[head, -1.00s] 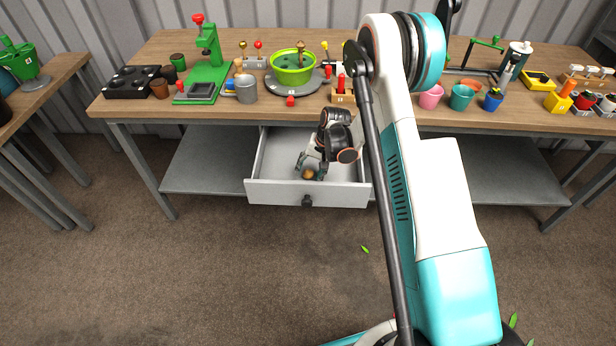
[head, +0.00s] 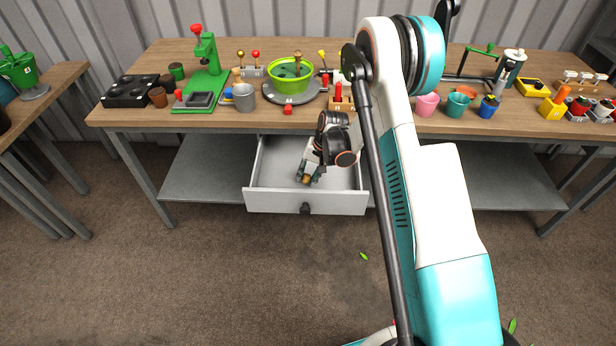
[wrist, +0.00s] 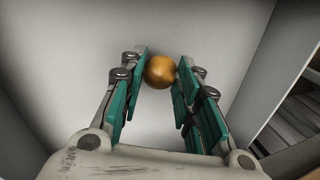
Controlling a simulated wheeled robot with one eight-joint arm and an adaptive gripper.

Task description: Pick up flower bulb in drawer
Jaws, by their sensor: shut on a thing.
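The flower bulb (wrist: 160,71) is a round golden-brown ball. It sits between the tips of my gripper (wrist: 162,76) in the wrist view, with the green-padded fingers touching it on both sides. In the head view my gripper (head: 308,176) reaches down into the open grey drawer (head: 305,201) under the workbench, and the bulb (head: 307,180) shows only as a small brown spot at the fingertips. The rest of the drawer floor looks bare. Whether the bulb touches the drawer floor I cannot tell.
The wooden workbench (head: 395,119) stands over the drawer, its front edge close behind my wrist. The drawer walls stand around my gripper. The floor in front is mostly clear.

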